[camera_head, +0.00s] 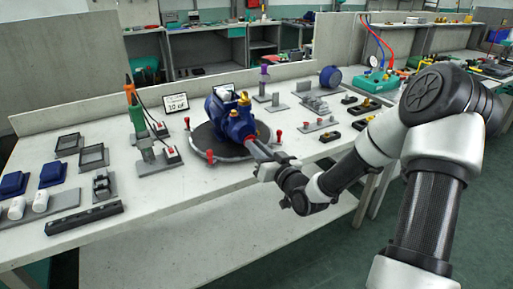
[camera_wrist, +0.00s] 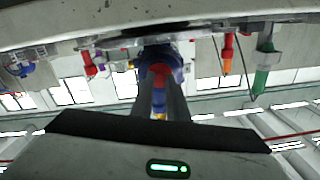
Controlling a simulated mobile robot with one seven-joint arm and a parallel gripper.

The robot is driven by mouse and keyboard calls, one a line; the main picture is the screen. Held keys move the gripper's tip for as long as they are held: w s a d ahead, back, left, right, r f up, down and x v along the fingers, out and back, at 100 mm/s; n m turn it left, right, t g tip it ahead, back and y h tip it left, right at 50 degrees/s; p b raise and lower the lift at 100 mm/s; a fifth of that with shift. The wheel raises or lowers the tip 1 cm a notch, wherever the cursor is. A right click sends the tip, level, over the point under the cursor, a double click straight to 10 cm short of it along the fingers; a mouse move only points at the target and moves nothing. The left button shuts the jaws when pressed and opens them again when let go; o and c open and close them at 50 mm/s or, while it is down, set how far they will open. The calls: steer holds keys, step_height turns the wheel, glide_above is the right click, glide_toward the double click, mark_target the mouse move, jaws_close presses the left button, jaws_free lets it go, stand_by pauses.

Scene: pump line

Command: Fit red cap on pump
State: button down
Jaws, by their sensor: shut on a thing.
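The blue pump (camera_head: 228,115) with yellow ports stands on a round dark turntable (camera_head: 205,143) on the bench. My gripper (camera_head: 252,143) reaches in from the right, its fingertips close to the pump's lower right side. It is shut on the red cap (camera_head: 250,138), of which only a little shows. In the wrist view, the cap (camera_wrist: 158,68) sits between the tips of my gripper (camera_wrist: 160,78), in front of the blue pump body (camera_wrist: 162,50). I cannot tell whether the cap touches the pump's port.
Red-topped posts (camera_head: 210,157) stand around the turntable rim, one (camera_head: 278,134) close to my gripper. A green tool (camera_head: 135,112) stands in a holder at left. Grey fixtures (camera_head: 318,124) are at right.

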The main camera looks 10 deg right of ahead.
steer(key=shift+w+a, duration=0.1)
steer(key=shift+w, duration=0.25)
steer(key=c, duration=1.6)
jaws_free()
steer(key=shift+c, duration=0.2)
steer(key=shift+s, duration=0.1)
steer(key=shift+v, duration=2.95)
steer(key=p+v, duration=0.9)
steer(key=v, duration=0.8)
steer(key=shift+s+d, duration=0.15)
steer(key=shift+d, duration=0.05)
